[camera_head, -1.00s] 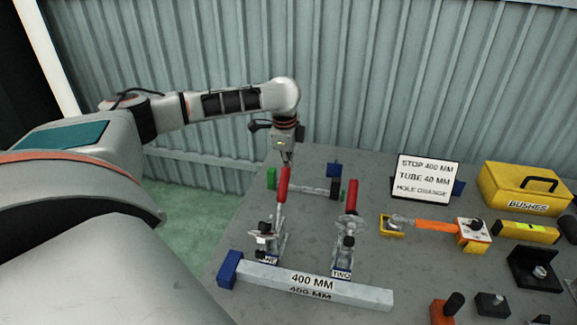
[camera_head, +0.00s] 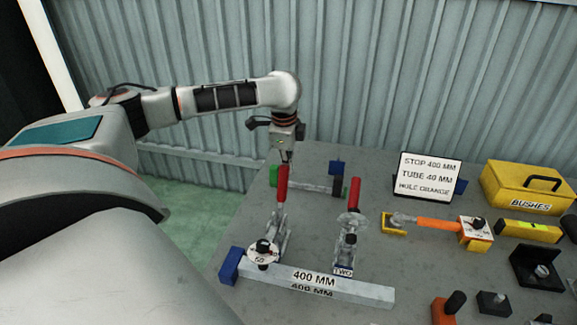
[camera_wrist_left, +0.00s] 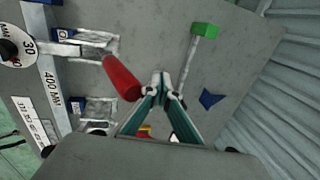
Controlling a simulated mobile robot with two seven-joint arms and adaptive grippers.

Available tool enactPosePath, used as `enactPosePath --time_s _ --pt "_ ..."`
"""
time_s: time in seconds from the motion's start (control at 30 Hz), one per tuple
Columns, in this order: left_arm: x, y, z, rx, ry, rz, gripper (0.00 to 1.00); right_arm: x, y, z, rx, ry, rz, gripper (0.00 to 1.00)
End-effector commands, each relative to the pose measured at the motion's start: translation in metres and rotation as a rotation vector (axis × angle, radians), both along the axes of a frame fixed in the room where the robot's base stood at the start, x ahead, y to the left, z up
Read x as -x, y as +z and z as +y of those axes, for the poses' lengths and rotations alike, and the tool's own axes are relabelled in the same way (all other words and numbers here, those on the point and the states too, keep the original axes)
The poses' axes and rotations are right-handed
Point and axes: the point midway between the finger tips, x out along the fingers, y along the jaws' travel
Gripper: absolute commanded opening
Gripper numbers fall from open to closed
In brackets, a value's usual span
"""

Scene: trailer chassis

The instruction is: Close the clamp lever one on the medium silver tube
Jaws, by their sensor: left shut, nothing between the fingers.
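The silver tube (camera_head: 315,283), marked 400 MM, lies across the front of the table; it also shows in the left wrist view (camera_wrist_left: 50,85). Clamp one (camera_head: 278,242) stands behind its left part. Its red lever (camera_head: 282,182) tilts up and back. Its black knob (camera_head: 263,247) sits over a round white dial at the tube, which covers the ONE label. My left gripper (camera_head: 287,158) points down, shut and empty, at the lever's upper end. In the left wrist view its fingertips (camera_wrist_left: 161,88) are close beside the red lever (camera_wrist_left: 122,78); contact is unclear. My right gripper is out of view.
Clamp two (camera_head: 347,245) stands to the right with its red lever upright. A blue block (camera_head: 230,266) is at the tube's left end. Behind are a thin bar with a green end (camera_head: 273,176), a sign (camera_head: 428,177) and a yellow BUSHES box (camera_head: 527,188).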

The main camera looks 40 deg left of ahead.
Motion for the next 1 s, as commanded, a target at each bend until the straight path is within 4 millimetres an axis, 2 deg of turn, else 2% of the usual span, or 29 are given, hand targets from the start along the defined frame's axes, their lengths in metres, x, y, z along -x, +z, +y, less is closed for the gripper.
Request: enactPosePath --time_s 0.27,1.0 --pt "0.001 0.002 0.0 -0.001 0.001 -0.003 0.0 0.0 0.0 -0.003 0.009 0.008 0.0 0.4" --pt "0.031 0.012 -0.016 -0.001 0.002 -0.001 0.0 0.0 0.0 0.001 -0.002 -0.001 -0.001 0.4"
